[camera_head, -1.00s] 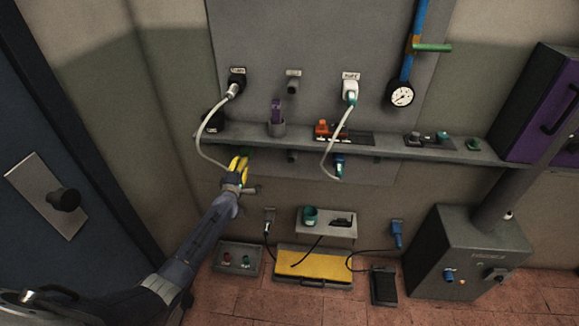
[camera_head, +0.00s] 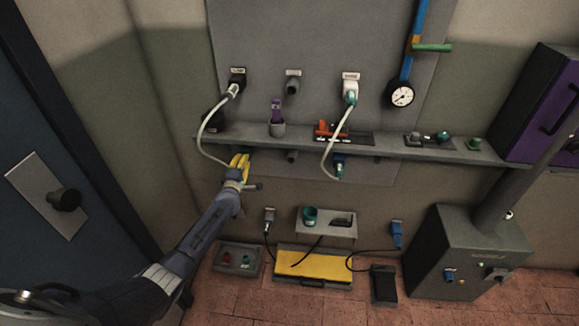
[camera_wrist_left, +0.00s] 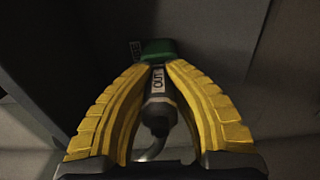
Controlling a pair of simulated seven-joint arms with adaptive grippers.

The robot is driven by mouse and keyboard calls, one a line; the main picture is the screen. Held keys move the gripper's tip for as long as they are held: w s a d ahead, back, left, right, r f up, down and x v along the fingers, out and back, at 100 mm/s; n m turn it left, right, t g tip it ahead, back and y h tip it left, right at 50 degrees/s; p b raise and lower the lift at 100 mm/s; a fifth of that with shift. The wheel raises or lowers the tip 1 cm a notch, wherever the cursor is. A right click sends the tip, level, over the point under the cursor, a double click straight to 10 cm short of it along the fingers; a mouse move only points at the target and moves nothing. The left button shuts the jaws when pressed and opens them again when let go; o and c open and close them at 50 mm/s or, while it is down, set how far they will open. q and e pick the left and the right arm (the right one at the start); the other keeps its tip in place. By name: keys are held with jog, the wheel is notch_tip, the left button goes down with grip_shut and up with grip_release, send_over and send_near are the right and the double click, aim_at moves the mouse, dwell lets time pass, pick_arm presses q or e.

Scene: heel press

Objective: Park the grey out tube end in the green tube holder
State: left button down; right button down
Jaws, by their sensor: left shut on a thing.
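In the left wrist view, the yellow fingers of my left gripper (camera_wrist_left: 158,100) are shut around the grey tube end (camera_wrist_left: 156,84), which bears a white label reading "OUT". The green tube holder (camera_wrist_left: 158,47) is just beyond the fingertips, and the tube end's tip points at it; I cannot tell whether the tip is inside. In the head view my left gripper (camera_head: 239,165) is just below the shelf. The grey tube (camera_head: 202,140) loops from there up to a port on the wall panel. The holder is mostly hidden behind the fingers there. My right gripper is not in view.
The grey shelf (camera_head: 390,149) runs across above the gripper. A small lower shelf (camera_head: 327,230) and a yellow-topped pedal plate (camera_head: 313,264) are below.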

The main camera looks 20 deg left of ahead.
pick_arm(q)
jog(key=shift+w+a, duration=0.1)
jog(key=shift+w, duration=0.15)
jog(key=c, duration=1.4)
grip_release()
jog(key=shift+s, duration=0.1)
jog(key=shift+s+d, duration=0.35)
jog(key=shift+s, duration=1.6)
jog(key=shift+s+d, duration=0.3)
jog(key=shift+s, duration=1.65)
jog(key=shift+s+d, duration=0.35)
jog(key=shift+s, duration=1.6)
